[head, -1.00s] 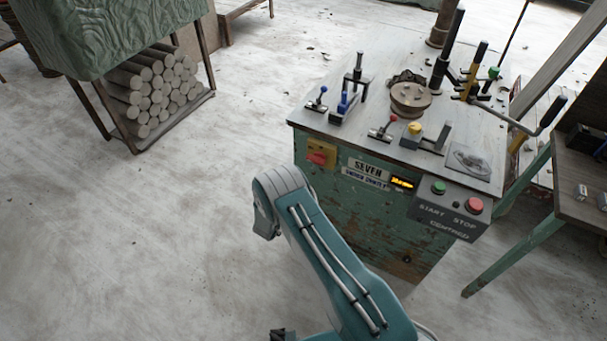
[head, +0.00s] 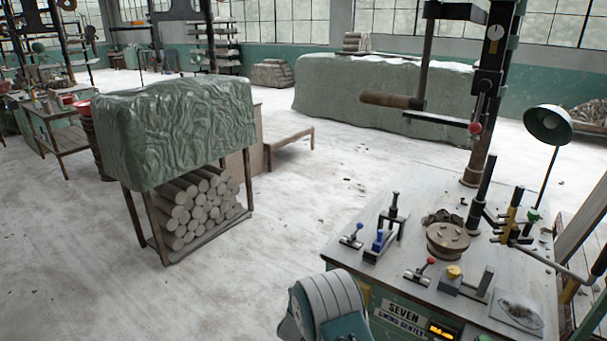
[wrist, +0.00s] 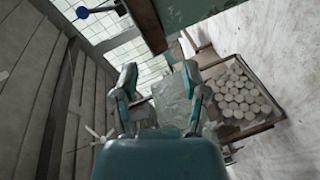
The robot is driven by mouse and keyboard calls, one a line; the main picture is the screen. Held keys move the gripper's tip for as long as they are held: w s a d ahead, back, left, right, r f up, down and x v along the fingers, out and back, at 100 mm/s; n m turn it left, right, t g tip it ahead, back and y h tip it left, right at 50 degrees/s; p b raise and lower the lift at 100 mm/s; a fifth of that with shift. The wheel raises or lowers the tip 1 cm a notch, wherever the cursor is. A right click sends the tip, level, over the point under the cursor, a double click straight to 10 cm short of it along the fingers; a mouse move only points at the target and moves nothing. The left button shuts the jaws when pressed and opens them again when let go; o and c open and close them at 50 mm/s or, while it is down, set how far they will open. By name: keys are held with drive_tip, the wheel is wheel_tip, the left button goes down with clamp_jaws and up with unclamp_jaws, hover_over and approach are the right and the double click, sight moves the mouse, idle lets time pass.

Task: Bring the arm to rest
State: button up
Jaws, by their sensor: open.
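My gripper (wrist: 160,74) shows in the wrist view with its two teal-and-grey fingers spread apart and nothing between them. It points out into the room. The fingers themselves do not show in the head view. A teal and grey part of my arm (head: 330,302) rises at the bottom of the head view, in front of the workbench's near left edge.
The workbench (head: 396,222) carries levers, a round disc (head: 448,240) and a tall post. A covered rack (head: 172,128) holds stacked clay cylinders (head: 196,212), also visible in the wrist view (wrist: 238,92). A desk lamp (head: 548,125) stands right. Floor between rack and bench is clear.

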drive_tip(key=s+r+m+g+y, duration=0.15)
drive_tip(key=s+r+y, duration=0.3)
drive_tip(key=r, duration=0.95)
drive_tip(key=s+r+m+g+y, duration=0.15)
drive_tip(key=s+r+y, duration=0.3)
drive_tip(key=r, duration=0.95)
drive_tip(key=s+d+r+m+g, duration=0.1)
drive_tip(key=s+d+m+g, duration=0.1)
drive_tip(key=s, duration=0.9)
drive_tip(key=s+d+r+m+g+h, duration=0.1)
drive_tip(key=s+d, duration=0.3)
drive_tip(key=s, duration=0.8)
drive_tip(key=s+d+r+m+g+h, duration=0.1)
drive_tip(key=s+d+m+g, duration=0.2)
drive_tip(key=s, duration=0.9)
drive_tip(key=shift+d+r, duration=0.35)
drive_tip(key=shift+d, duration=0.1)
